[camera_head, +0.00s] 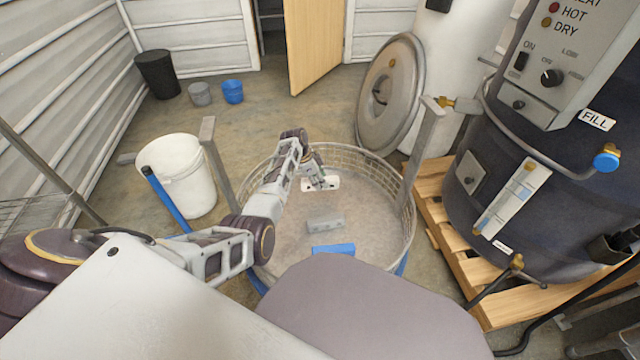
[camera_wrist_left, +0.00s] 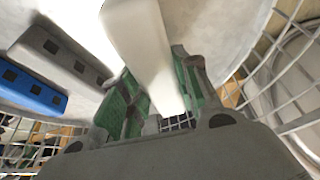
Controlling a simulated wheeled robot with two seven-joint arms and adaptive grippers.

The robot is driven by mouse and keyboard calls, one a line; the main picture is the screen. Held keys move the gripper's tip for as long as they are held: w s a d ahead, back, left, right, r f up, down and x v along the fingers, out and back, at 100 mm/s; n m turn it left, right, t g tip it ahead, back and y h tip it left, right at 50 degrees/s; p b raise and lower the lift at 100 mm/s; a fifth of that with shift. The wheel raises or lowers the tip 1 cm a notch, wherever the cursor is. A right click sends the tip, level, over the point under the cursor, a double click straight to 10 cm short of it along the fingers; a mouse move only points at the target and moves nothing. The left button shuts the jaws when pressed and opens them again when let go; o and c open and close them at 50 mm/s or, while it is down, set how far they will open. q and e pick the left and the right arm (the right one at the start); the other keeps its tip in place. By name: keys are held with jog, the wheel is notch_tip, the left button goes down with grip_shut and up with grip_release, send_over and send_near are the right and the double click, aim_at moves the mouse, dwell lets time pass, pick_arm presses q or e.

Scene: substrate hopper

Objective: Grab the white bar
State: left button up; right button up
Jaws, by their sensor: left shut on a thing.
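The white bar (camera_head: 307,185) is inside the round wire basket (camera_head: 411,215), toward its far side. My left gripper (camera_head: 319,180) reaches down into the basket from the left and is shut on the white bar. In the left wrist view, the white bar (camera_wrist_left: 138,38) runs between the green finger pads of the left gripper (camera_wrist_left: 160,92). Whether the bar still touches the surface below it, I cannot tell. My right gripper is not in view.
A grey bar (camera_head: 325,221) and a blue bar (camera_head: 333,249) lie nearer in the basket. Upright metal posts (camera_head: 218,165) stand at its sides. A white bucket (camera_head: 180,175) is left of it, and a dark tank (camera_head: 510,180) on a wooden pallet (camera_head: 433,205) is right.

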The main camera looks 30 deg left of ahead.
pick_arm(q)
notch_tip(320, 180, up, 2)
jog(key=shift+r+p, duration=0.1)
jog(key=shift+p, duration=0.3)
jog(key=shift+r+p, duration=0.3)
jog(key=shift+r, duration=0.55)
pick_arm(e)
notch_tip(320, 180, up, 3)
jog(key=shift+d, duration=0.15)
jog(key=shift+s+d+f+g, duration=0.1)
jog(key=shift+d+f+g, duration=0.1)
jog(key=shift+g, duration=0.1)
